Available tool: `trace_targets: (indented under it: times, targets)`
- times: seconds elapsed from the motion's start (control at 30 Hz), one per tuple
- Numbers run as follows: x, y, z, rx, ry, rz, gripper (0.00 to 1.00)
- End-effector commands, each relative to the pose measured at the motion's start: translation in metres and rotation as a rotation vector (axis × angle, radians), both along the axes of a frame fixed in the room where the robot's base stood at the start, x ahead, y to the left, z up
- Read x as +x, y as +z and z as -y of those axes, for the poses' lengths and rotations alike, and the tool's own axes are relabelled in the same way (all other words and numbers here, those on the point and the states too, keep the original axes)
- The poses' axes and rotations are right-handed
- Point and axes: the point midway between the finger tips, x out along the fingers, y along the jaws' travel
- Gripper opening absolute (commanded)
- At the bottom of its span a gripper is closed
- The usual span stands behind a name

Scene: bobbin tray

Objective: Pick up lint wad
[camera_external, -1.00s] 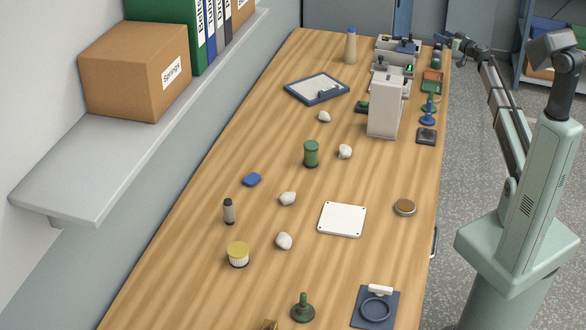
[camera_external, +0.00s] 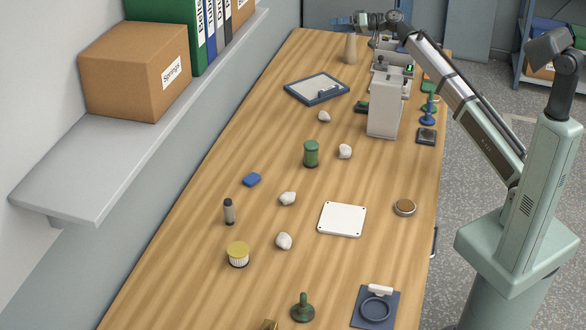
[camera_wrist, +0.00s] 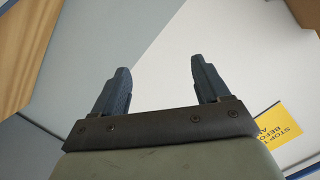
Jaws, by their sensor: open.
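Several whitish, lumpy wads lie apart on the wooden table in the external view: one at the front (camera_external: 284,241), one behind it (camera_external: 288,198), one near the green bobbin (camera_external: 345,151) and one near the framed tray (camera_external: 324,117). I cannot tell which of them the task names. My gripper (camera_external: 340,22) is at the far end of the table, high up, away from all the wads. In the wrist view my gripper (camera_wrist: 158,85) has its two blue fingers apart with nothing between them. No wad shows in the wrist view.
A tan bottle (camera_external: 350,49) stands near my gripper. A grey box-shaped machine (camera_external: 385,105) stands at the table's right side. A green bobbin (camera_external: 311,154), a white plate (camera_external: 342,219) and a yellow-topped jar (camera_external: 238,254) stand among the wads. A shelf (camera_external: 60,190) overhangs on the left.

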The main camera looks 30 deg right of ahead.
Motion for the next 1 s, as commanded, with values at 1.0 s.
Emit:
trace_targets:
  times: [1.0]
  targets:
    - [-0.268,-0.177,-0.145,-0.476,-0.853,-1.361,0.75]
